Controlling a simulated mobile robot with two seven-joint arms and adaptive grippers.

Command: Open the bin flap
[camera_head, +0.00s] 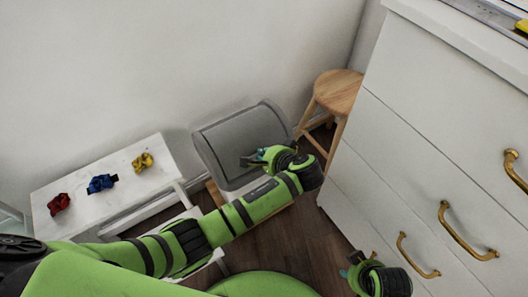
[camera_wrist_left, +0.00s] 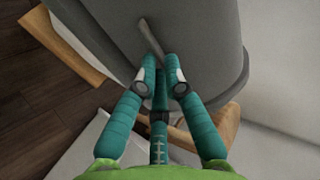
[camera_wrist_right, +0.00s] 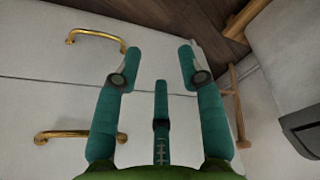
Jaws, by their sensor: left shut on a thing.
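The grey bin (camera_head: 225,138) with a rounded top stands against the wall in the head view. Its flap (camera_head: 262,122) looks closed, though my arm covers part of the front. My left gripper (camera_head: 254,160) is at the bin's front. In the left wrist view, the fingertips (camera_wrist_left: 160,68) are closed around the end of a thin grey handle (camera_wrist_left: 152,36) on the bin's surface (camera_wrist_left: 205,35). My right gripper (camera_head: 353,267) is beside the white drawers. In the right wrist view its fingers (camera_wrist_right: 157,62) are wide apart with nothing between them.
White drawers (camera_head: 400,140) with brass handles (camera_head: 465,232) stand at the right. A wooden stool (camera_head: 338,92) is between bin and drawers. A white bench (camera_head: 100,185) at the left bears red (camera_head: 59,204), blue (camera_head: 101,184) and yellow (camera_head: 142,162) cloth pieces. Dark floor shows below the bin.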

